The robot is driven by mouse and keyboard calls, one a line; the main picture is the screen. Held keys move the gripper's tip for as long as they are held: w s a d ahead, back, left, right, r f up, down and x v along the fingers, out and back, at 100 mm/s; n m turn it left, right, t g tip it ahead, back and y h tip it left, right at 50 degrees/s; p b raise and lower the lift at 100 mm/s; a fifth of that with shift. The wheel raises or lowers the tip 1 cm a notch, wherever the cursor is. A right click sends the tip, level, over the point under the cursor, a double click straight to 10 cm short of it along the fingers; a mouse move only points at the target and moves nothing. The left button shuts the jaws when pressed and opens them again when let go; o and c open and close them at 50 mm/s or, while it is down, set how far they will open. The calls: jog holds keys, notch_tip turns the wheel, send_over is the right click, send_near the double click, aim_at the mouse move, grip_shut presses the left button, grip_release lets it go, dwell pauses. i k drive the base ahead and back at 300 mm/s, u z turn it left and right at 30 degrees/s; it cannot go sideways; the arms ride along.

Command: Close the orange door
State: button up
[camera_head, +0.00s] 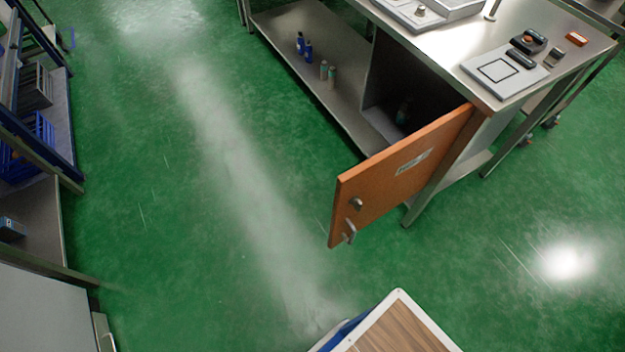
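The orange door (405,175) hangs on the front right of the metal workbench cabinet and stands wide open, swung out over the floor. It has a metal handle (349,232) and a round lock (355,203) near its free lower-left edge, and a small label (413,162) higher up. The cabinet opening (408,85) behind it is dark, with a small bottle partly visible inside. My gripper is not in view.
The workbench (450,45) carries a flat plate with a device (505,72) on top. Several small bottles stand on its lower shelf (310,65). A rack with blue crates (35,135) lines the left. A wood-topped, white-edged item (400,330) is at the bottom. Green floor (200,200) lies clear between.

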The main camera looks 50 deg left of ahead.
aim_at(385, 180)
jog(key=u, duration=1.15)
jog(key=i, duration=0.5)
jog(key=z, duration=0.2)
jog(key=k, duration=0.65)
